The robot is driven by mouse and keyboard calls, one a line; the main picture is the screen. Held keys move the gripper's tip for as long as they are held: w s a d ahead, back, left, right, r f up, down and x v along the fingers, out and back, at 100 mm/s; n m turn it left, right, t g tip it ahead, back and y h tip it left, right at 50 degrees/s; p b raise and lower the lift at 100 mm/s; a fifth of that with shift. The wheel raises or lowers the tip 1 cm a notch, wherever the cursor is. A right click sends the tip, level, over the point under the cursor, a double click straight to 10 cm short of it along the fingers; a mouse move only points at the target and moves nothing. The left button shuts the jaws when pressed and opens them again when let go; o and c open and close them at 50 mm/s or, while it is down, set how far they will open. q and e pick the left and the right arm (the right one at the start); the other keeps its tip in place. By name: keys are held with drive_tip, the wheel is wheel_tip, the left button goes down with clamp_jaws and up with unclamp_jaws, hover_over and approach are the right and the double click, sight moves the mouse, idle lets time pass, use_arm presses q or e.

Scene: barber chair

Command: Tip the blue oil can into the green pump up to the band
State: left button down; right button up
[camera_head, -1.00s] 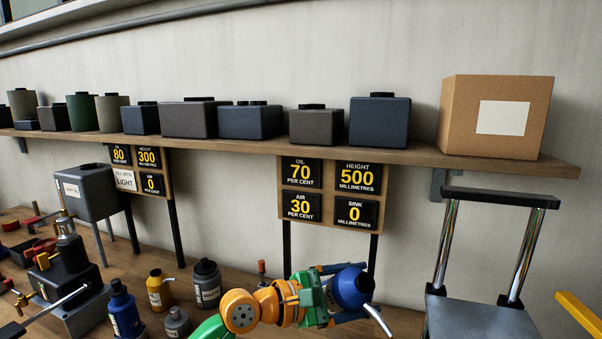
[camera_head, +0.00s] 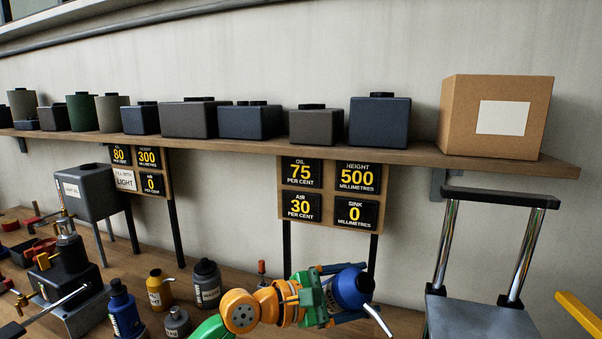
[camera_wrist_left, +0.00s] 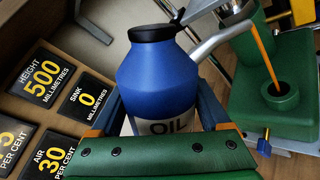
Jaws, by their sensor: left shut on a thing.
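My left gripper (camera_head: 330,294) is shut on the blue oil can (camera_head: 352,287) at the bottom middle of the head view. In the left wrist view the can (camera_wrist_left: 160,85) shows its black cap and OIL label, and its grey spout points right. The green pump (camera_wrist_left: 292,103) stands at the right there, and an orange-brown stream (camera_wrist_left: 262,52) falls into its round filler opening. The band is not visible. The display panel (camera_head: 330,192) reads oil 75 percent, air 30 percent, height 500 and sink 0 millimetres. My right gripper is not in view.
A second panel (camera_head: 138,170) reads oil 80. A yellow can (camera_head: 160,289), a dark can (camera_head: 206,284) and a blue bottle (camera_head: 123,310) stand on the wooden bench. A grey plate with chrome posts (camera_head: 475,312) is at right. The shelf (camera_head: 420,157) above holds boxes.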

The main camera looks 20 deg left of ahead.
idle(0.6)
use_arm(q)
drive_tip(key=shift+d+r+m, duration=0.1)
drive_tip(key=shift+m, duration=0.4)
